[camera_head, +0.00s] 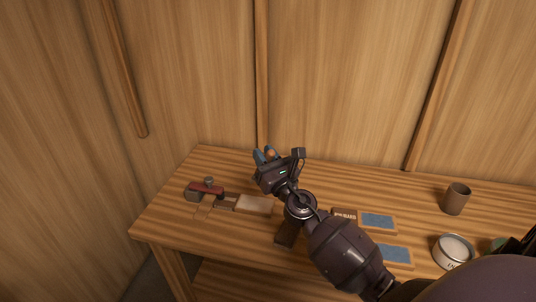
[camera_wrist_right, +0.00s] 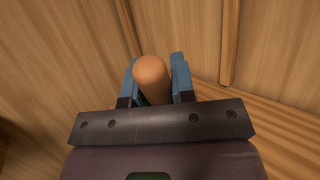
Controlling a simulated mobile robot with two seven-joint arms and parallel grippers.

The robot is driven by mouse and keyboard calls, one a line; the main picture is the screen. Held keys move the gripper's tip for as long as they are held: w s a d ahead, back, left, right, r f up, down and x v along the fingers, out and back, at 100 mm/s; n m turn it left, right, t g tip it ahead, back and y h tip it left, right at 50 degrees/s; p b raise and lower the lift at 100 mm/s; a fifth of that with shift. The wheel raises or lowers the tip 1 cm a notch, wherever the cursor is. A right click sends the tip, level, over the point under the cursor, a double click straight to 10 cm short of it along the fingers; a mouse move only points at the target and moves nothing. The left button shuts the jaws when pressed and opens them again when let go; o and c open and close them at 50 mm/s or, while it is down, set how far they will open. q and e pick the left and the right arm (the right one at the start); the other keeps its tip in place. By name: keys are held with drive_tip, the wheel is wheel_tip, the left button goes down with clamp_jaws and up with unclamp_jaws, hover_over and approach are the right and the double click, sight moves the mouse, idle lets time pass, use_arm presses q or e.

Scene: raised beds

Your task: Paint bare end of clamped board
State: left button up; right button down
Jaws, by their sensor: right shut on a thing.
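The clamped board (camera_head: 254,204) lies near the left end of the bench, with a pale right part and a browner stretch toward the clamp. The red-and-grey clamp (camera_head: 206,188) sits at its left end. My right gripper (camera_head: 267,156) is above the bench, beyond the board toward the back wall. Its blue fingers are shut on a rounded orange-brown handle (camera_wrist_right: 152,76), which stands out between them in the wrist view. The handle's other end is hidden, so I cannot see any bristles. My left gripper is not in view.
A paint tin (camera_head: 453,250) with pale contents stands at the right, with a green tin (camera_head: 498,244) beside it. A brown cup (camera_head: 455,198) stands behind. Two blue-faced panels (camera_head: 377,221) and a small lettered block (camera_head: 345,213) lie mid-bench. The back left of the bench is clear.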

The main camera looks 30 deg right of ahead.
drive_tip(key=shift+s+a+r+h, duration=0.2)
drive_tip(key=shift+a+r+h, duration=0.15)
drive_tip(key=shift+r+h, duration=0.2)
drive_tip(key=shift+s+r+h, duration=0.1)
drive_tip(key=shift+h, duration=0.25)
drive_tip(key=shift+n, duration=0.3)
wheel_tip(320, 180, down, 5)
drive_tip(key=b, duration=0.5)
drive_tip(key=shift+r, duration=0.1)
